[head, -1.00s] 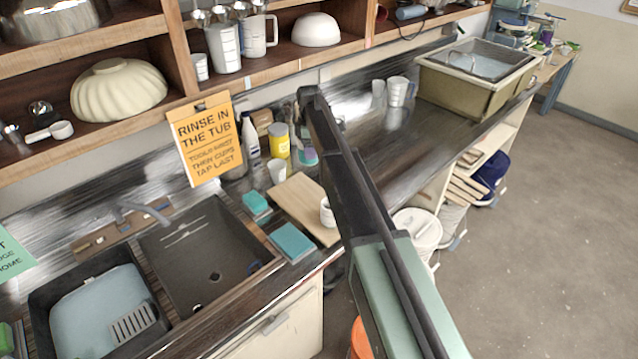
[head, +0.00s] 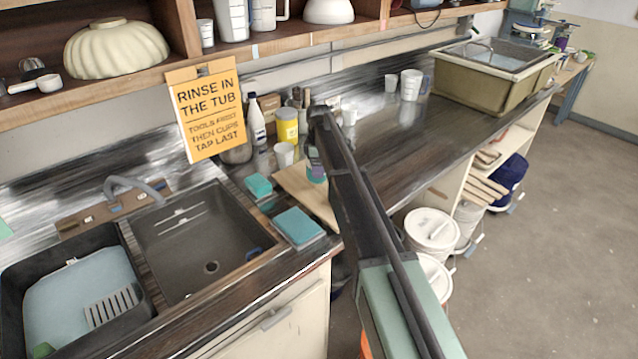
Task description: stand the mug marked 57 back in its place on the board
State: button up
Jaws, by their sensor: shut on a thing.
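A pale wooden board (head: 292,181) lies on the counter right of the sink, its right part hidden behind my arm. My gripper is not visible; my dark arm link crosses the view in front of the board. No mug marked 57 can be made out, as no cup number is readable. A white cup (head: 284,155) stands at the board's back left. Another white cup (head: 349,116) shows just past my arm's upper end.
A yellow-labelled jar (head: 287,127), a white bottle (head: 256,122) and a purple-and-teal item (head: 316,167) crowd the board. Teal sponges (head: 296,226) lie in front. A double sink (head: 205,250) is at left, an olive tub (head: 490,80) at back right. The counter (head: 420,135) between is mostly clear.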

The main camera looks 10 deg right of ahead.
notch_tip(320, 180, down, 4)
jog(key=b, duration=0.3)
jog(key=shift+f, duration=0.15)
jog(key=shift+c, duration=0.5)
jog(key=shift+r, duration=0.25)
jog(key=shift+f, duration=0.2)
jog(key=o, duration=1.2)
notch_tip(320, 180, up, 13)
jog(key=p, duration=1.3)
jog(key=s+m, duration=1.4)
jog(key=s, duration=2.6)
jog(key=shift+a+f+m+b, duration=0.25)
jog(key=shift+f+m+b, duration=0.05)
jog(key=shift+m+b, duration=0.15)
